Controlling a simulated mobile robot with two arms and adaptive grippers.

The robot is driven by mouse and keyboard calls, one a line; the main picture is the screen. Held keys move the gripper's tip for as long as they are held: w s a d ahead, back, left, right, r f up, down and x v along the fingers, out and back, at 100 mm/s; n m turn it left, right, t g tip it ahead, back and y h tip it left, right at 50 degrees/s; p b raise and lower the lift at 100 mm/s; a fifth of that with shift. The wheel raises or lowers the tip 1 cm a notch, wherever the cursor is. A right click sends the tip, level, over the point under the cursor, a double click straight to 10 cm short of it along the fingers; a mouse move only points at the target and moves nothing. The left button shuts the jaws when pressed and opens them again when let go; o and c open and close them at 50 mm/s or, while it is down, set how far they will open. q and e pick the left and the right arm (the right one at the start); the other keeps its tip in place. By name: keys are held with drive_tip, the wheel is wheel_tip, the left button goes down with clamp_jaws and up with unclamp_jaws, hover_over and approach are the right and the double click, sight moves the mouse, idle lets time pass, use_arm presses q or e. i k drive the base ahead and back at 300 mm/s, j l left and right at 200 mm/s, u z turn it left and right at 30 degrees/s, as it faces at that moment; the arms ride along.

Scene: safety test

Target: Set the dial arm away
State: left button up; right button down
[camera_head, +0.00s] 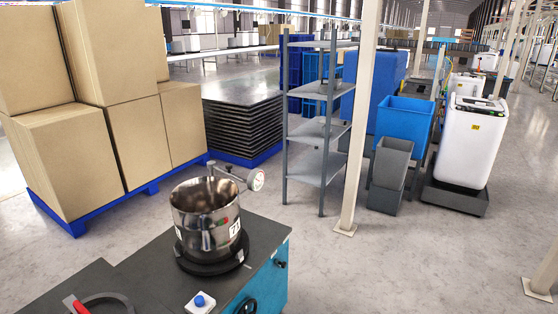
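A dial arm (233,176) reaches out from the rim of a shiny metal pot (207,215). Its round white-faced dial (256,180) sits just to the right of the pot's rim. The pot stands upright on a black round base on a dark-topped workbench (262,236) with teal sides. No gripper and no arm of mine shows in this view.
A white box with a blue button (200,302) and a red-and-grey handled part (98,304) lie near the bench front. Cardboard boxes (70,160) on a blue pallet, a grey shelf rack (318,130) and a cream post (357,130) stand behind. Open floor lies right of the bench.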

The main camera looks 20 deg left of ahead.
sight(256, 180)
drive_tip(key=i+l+u, duration=0.2)
drive_tip(key=i, duration=0.3)
drive_tip(key=i+l+u, duration=0.25)
drive_tip(key=i, duration=0.25)
drive_tip(key=j, duration=0.05)
